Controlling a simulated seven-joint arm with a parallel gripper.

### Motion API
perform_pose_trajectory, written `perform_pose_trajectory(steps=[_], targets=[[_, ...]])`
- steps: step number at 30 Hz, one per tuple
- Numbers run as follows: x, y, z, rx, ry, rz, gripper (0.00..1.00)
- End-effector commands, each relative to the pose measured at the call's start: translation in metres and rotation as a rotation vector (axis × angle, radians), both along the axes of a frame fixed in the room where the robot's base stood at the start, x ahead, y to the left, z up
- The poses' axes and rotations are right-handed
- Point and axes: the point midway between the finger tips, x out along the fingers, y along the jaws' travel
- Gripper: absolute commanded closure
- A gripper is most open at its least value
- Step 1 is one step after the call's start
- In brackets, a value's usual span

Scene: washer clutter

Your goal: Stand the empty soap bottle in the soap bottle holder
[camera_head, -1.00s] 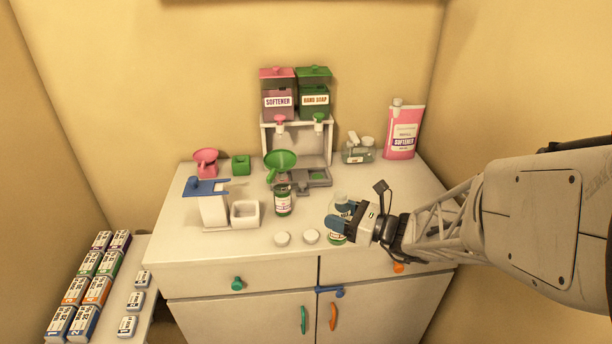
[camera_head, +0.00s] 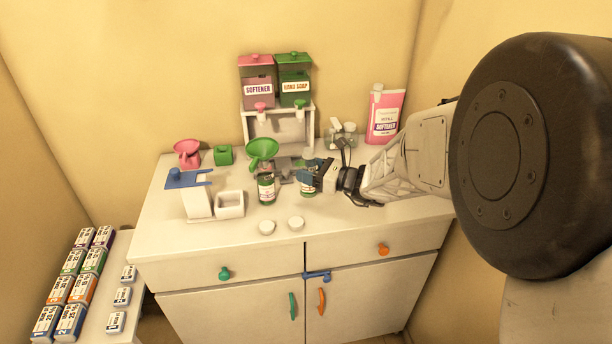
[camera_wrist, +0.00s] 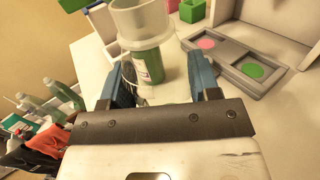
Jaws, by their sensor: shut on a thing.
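A grey two-compartment tray (camera_wrist: 222,62), seemingly the bottle holder, lies to the right in the wrist view. It has one pink and one green disc. In the head view my gripper partly covers this tray (camera_head: 284,172).
A dark green bottle (camera_head: 267,193) stands left of my gripper, below a green funnel (camera_head: 262,150). Softener and hand soap dispensers sit on a white stand (camera_head: 311,125) behind. Two white round lids (camera_head: 296,223) lie in front. A pink softener container (camera_head: 385,115) stands back right.

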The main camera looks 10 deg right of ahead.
Motion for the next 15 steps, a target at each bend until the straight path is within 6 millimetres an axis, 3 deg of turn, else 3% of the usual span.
perform_pose_trajectory(steps=[6, 15], targets=[[0.018, 0.001, -0.002, 0.0, 0.0, 0.0, 0.69], [0.019, 0.001, -0.002, 0.0, 0.0, 0.0, 0.69]])
